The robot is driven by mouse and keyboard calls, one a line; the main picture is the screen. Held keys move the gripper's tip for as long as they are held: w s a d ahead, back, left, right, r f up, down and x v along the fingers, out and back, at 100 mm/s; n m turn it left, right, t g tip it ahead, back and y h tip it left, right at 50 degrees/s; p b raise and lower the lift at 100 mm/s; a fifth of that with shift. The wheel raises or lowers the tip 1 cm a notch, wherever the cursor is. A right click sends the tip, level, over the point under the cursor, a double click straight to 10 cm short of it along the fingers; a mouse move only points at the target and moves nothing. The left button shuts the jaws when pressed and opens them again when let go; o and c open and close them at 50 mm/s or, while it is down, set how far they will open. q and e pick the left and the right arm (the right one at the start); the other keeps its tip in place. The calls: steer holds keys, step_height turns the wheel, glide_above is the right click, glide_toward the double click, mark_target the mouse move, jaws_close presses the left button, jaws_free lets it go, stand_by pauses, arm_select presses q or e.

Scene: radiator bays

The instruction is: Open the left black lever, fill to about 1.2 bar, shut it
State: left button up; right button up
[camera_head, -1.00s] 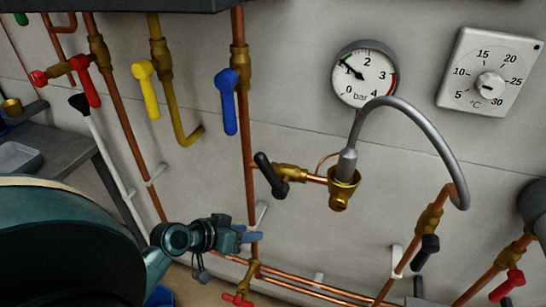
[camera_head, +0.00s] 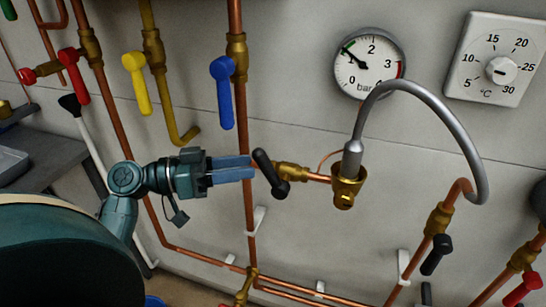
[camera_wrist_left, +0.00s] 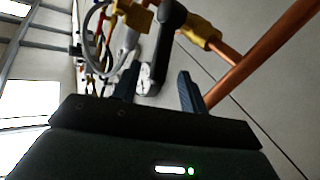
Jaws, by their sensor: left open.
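The left black lever (camera_head: 270,172) sits on a brass valve (camera_head: 290,172) left of the brass filling fitting (camera_head: 346,190); it slants from upper left to lower right, across the pipe line. My left gripper (camera_head: 250,168) is open just left of the lever, fingers pointing right at it. In the left wrist view the lever (camera_wrist_left: 170,38) shows ahead, between the lines of the two fingers (camera_wrist_left: 158,88); contact cannot be told. The round bar gauge (camera_head: 369,64) has its needle near 1. A grey hose (camera_head: 440,120) arches from the fitting to the right-hand pipe. My right gripper is out of view.
A second black lever (camera_head: 437,255) is at lower right. Blue (camera_head: 223,92), yellow (camera_head: 136,82) and red (camera_head: 74,76) levers hang above my left arm. A vertical copper pipe (camera_head: 246,205) runs behind my fingers. A thermostat dial (camera_head: 502,70) is at upper right.

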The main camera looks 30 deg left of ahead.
mark_target(270, 174)
arm_select(q)
steer(key=p+x, duration=0.1)
steer(key=x, duration=0.6)
steer(key=shift+f, duration=0.1)
steer(key=shift+s, duration=0.1)
jaws_close()
